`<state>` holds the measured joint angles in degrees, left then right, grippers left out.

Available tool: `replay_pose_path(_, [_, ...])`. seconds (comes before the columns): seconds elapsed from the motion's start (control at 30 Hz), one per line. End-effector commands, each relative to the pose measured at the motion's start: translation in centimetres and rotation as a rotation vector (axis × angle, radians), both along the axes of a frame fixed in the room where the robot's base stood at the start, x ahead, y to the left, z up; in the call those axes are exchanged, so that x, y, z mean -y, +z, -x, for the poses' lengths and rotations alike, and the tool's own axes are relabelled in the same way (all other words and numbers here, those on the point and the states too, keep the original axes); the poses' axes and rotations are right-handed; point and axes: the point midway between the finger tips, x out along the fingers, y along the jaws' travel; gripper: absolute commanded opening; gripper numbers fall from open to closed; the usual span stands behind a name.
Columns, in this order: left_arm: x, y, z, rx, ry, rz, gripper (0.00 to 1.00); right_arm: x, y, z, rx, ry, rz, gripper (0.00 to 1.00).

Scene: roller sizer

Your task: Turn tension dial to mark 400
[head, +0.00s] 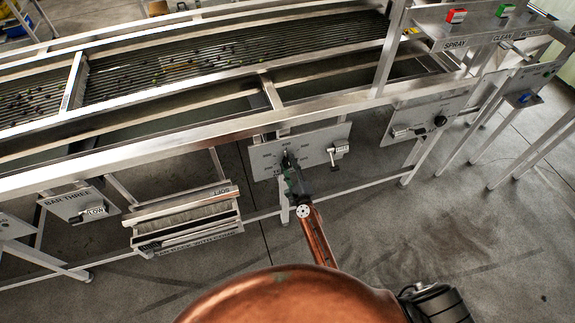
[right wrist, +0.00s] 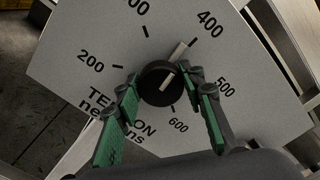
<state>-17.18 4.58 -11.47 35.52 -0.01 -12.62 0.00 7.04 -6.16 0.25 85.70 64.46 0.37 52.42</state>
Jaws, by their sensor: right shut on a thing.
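The tension dial is a round black knob (right wrist: 158,86) on a light grey panel (right wrist: 85,35) in the right wrist view. The panel carries marks 200, 400, 500 and 600; the top figure is cut off. A pale pointer (right wrist: 178,52) points up and right, close to the 400 tick; I cannot tell if it lines up exactly. My right gripper (right wrist: 164,86) has its green-padded fingers on both sides of the knob and is shut on it. In the head view the gripper (head: 294,180) reaches the panel (head: 315,145) and hides much of the dial. My left gripper is not in view.
A crank handle (head: 338,148) sits on the same panel, right of the dial. Another panel (head: 430,115) with a black knob is farther right. A brush tray (head: 185,218) hangs to the left. The frame's long rail (head: 200,150) runs above; the floor in front is open.

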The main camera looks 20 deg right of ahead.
Motion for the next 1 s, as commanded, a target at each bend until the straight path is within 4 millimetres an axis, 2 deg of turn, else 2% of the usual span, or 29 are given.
replay_pose_path(0.4, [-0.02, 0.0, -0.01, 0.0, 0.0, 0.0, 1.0, 0.0, -0.04, 0.01, -0.001, 0.001, -0.005, 0.12])
replay_pose_path(0.43, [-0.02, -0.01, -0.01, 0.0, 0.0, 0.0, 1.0, 0.0, -0.04, 0.01, -0.001, 0.001, -0.005, 0.38])
replay_pose_path(0.5, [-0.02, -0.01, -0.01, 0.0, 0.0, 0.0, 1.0, 0.0, -0.04, 0.01, -0.001, 0.001, -0.005, 0.43])
replay_pose_path(0.67, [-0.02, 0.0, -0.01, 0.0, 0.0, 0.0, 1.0, 0.0, -0.04, 0.01, -0.001, 0.001, -0.005, 0.54])
replay_pose_path(1.0, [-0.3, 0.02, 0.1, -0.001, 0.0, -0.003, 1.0, 0.02, -0.09, 0.33, -0.002, 0.0, -0.005, 0.54])
